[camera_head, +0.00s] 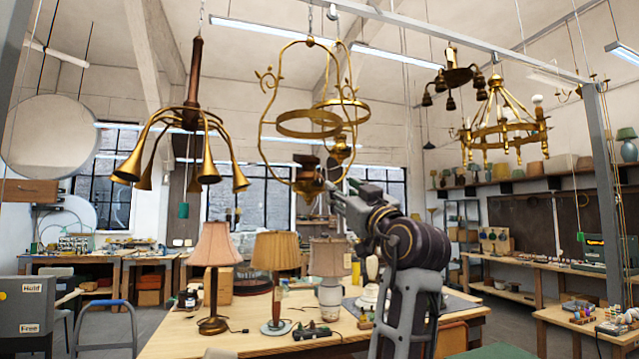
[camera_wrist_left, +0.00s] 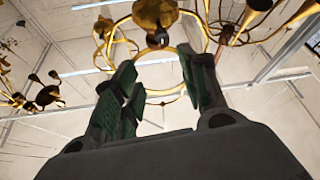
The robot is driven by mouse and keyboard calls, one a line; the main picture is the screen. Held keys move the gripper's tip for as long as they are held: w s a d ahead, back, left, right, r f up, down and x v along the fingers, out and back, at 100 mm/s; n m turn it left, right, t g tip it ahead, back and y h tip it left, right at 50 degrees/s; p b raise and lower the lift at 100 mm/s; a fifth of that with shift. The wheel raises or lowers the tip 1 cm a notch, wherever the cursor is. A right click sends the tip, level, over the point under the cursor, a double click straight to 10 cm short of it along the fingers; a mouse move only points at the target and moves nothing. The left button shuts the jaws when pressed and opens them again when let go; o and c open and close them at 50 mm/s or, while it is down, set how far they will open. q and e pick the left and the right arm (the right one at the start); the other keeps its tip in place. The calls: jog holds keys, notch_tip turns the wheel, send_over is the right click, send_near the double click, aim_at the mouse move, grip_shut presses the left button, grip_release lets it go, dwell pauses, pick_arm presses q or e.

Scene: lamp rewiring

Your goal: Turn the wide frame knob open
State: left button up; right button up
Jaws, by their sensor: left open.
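A wide brass frame fixture (camera_head: 309,123) with curled sides and a ring hangs in the middle of the head view. Its lower end is a brass bowl (camera_head: 308,181), partly behind my left gripper. My left gripper (camera_head: 333,190) is at the lower right of this bowl, with its fingers pointing up and left. In the left wrist view the open left gripper (camera_wrist_left: 160,88) is empty. Beyond its fingers a small dark round end (camera_wrist_left: 157,39) shows under a brass body (camera_wrist_left: 155,12); I cannot tell if it is the knob. My right gripper is not in view.
A brown horn-armed lamp (camera_head: 190,120) hangs to the left, and a gold ring chandelier (camera_head: 503,130) hangs to the right. Below is a wooden table (camera_head: 260,345) with several shaded lamps. A grey post (camera_head: 608,180) stands at the right.

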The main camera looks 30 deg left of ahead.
aim_at(320, 182)
pick_arm(q)
jog(key=shift+a+f+n+g, duration=0.2)
jog(key=shift+f+n+g, duration=0.2)
jog(key=shift+f+n, duration=0.25)
jog(key=shift+a+r, duration=0.1)
jog(key=shift+w, duration=0.1)
jog(key=p+x, duration=0.5)
jog(key=x, duration=0.7)
jog(key=shift+w, duration=0.1)
jog(key=shift+x, duration=0.8)
